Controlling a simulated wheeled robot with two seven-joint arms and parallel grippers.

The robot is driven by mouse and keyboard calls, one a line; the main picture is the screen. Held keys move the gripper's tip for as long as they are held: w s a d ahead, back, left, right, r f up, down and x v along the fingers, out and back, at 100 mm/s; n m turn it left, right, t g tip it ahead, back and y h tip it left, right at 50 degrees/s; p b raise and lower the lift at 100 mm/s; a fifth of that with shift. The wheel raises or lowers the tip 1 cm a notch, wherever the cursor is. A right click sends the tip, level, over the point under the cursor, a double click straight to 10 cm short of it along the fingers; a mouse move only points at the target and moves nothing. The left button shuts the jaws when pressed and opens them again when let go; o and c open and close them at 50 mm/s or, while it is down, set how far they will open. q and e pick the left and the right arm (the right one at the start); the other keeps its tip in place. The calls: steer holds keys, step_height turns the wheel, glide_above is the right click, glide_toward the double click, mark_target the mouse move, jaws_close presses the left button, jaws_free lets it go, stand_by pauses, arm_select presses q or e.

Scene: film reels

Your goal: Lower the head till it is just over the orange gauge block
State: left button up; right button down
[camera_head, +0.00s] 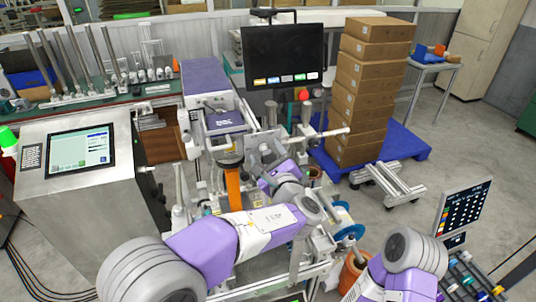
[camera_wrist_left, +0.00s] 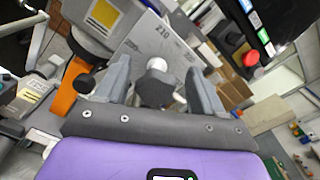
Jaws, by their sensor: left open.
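My left gripper (camera_head: 265,158) reaches into the middle of the machine with its fingers apart. In the left wrist view its two fingers (camera_wrist_left: 158,85) stand either side of a dark knob (camera_wrist_left: 154,90) with a bright round end; contact cannot be told. A grey plate marked 210 (camera_wrist_left: 160,35) lies just beyond. An upright orange piece (camera_head: 232,188) stands left of the gripper, below the purple-topped machine unit (camera_head: 224,121); it also shows in the left wrist view (camera_wrist_left: 68,88). I cannot tell whether it is the gauge block, nor its gap to the head. My right gripper is out of view.
A monitor (camera_head: 284,55) stands behind the machine, with a red button (camera_head: 304,94) below it. Stacked cartons (camera_head: 368,85) stand on a blue pallet (camera_head: 395,145) to the right. A control cabinet (camera_head: 85,200) stands at left. Rods and frame parts crowd my left gripper.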

arm_select(q)
steer(key=v, duration=0.7)
steer(key=shift+s, duration=0.3)
